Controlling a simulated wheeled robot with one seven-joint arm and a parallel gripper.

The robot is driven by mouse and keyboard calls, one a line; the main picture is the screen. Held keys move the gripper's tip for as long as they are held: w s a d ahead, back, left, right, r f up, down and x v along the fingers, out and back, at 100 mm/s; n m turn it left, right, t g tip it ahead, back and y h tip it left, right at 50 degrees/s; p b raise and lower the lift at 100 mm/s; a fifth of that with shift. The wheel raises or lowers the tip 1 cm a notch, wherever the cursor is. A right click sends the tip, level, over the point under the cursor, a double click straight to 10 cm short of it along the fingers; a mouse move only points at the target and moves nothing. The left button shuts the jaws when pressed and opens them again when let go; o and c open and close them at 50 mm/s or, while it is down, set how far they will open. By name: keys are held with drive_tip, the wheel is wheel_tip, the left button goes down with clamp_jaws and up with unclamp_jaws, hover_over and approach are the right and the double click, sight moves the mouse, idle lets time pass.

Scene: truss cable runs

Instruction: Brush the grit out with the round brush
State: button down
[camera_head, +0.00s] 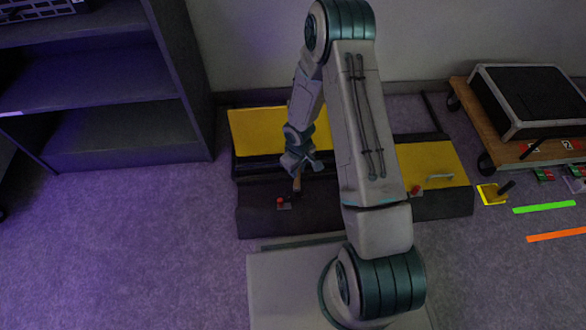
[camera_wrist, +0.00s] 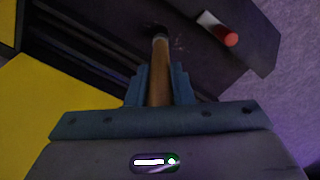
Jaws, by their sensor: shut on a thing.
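My gripper (camera_head: 297,172) is low over the left part of a dark cable ramp with yellow lids (camera_head: 270,130). It is shut on the wooden handle of the round brush (camera_head: 297,185). In the wrist view the handle (camera_wrist: 159,75) runs forward between the fingers (camera_wrist: 158,88) to a dark head (camera_wrist: 159,33). The head is close to the dark ramp surface; I cannot tell whether it touches. Small reddish specks (camera_wrist: 178,43), perhaps grit, lie beside it. A red-ended latch (camera_wrist: 222,33) is right of the brush; it also shows in the head view (camera_head: 281,202).
A second red latch (camera_head: 416,190) and a metal handle (camera_head: 439,177) are on the ramp's right part. A dark shelf (camera_head: 110,130) stands left. A wooden dolly with a black case (camera_head: 535,100) is at right. Green (camera_head: 544,207) and orange strips (camera_head: 556,235) mark the carpet.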

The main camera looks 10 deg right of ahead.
drive_tip(key=a+b, duration=0.1)
drive_tip(key=a, duration=0.6)
drive_tip(key=shift+a, duration=0.35)
idle(1.4)
drive_tip(key=shift+w+r, duration=0.1)
drive_tip(key=shift+r, duration=0.1)
drive_tip(key=shift+r+p, duration=2.1)
drive_tip(key=shift+r, duration=0.8)
drive_tip(key=shift+r+p, duration=1.05)
drive_tip(key=shift+r, duration=0.45)
